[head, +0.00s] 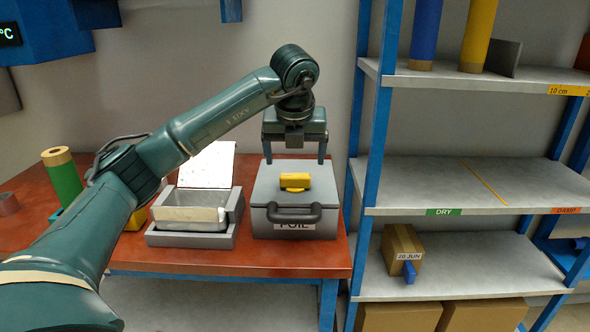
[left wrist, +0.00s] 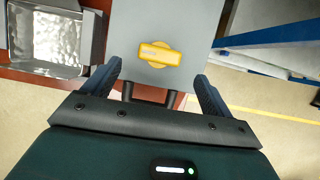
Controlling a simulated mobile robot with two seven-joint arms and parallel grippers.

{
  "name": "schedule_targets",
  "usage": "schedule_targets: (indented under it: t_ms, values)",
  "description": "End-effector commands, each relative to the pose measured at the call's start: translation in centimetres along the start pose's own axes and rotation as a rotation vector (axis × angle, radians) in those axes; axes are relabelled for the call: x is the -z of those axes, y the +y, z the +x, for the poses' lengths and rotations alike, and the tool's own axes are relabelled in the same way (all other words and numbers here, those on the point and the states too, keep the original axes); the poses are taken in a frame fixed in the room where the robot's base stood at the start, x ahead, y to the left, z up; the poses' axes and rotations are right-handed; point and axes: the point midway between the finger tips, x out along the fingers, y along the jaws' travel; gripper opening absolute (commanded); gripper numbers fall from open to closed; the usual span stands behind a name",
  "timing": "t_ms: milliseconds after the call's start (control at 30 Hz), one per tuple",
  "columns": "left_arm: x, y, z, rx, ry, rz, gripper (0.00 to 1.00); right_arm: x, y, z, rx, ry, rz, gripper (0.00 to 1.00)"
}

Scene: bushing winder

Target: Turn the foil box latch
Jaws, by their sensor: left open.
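The grey foil box (head: 265,194) stands on the red-brown table, with a dark handle (head: 294,213) and a FOIL label on its front. Its yellow latch (head: 295,181) lies on the lid, with its bar running left to right. The latch also shows in the left wrist view (left wrist: 158,54), past the fingertips. My left gripper (head: 295,157) is open and empty, pointing down above and behind the latch in the head view. In the left wrist view the two fingers (left wrist: 152,82) stand wide apart, with the latch between their lines and apart from both. My right gripper is not in view.
An open grey tray (head: 236,206) with a shiny foil-like lining stands left of the box. A blue-framed shelf (head: 371,150) rises close on the right. A green roll (head: 63,178) stands at the far left. The table (head: 270,259) is bare in front of the box.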

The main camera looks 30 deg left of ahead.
Motion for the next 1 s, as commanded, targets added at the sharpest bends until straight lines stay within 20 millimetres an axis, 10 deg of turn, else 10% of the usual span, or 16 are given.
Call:
schedule_targets:
  t_ms: [333, 1000]
  values:
    - [-0.1, 0.0, -6.1, 0.001, -0.002, 0.0, 0.85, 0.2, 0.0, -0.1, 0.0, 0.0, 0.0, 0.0]
    - [0.0, 0.0, -6.7, 0.0, 0.0, 0.0, 0.85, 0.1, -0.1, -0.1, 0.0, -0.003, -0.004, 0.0]
